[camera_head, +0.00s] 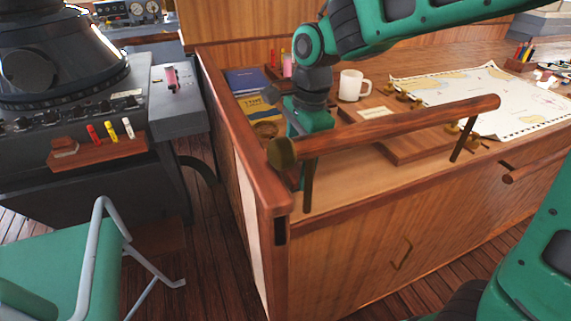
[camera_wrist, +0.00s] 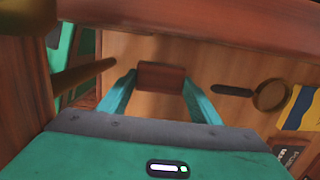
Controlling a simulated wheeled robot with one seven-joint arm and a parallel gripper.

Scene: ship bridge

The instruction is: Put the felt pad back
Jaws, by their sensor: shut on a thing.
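My gripper (camera_head: 308,118) is low over the left end of the wooden chart desk, behind the front rail. In the wrist view its teal fingers (camera_wrist: 161,78) are shut on a small reddish-brown block (camera_wrist: 160,77), which seems to be the felt pad. Its felt face cannot be made out. The desk top shows beyond the block; whether the block touches it I cannot tell.
The wooden rail (camera_head: 400,126) crosses close in front of my gripper. A magnifying glass (camera_wrist: 271,95) and a yellow book (camera_head: 262,107) lie nearby. A white mug (camera_head: 351,85), a board with brass pieces (camera_head: 415,148) and a chart (camera_head: 490,95) are to the right.

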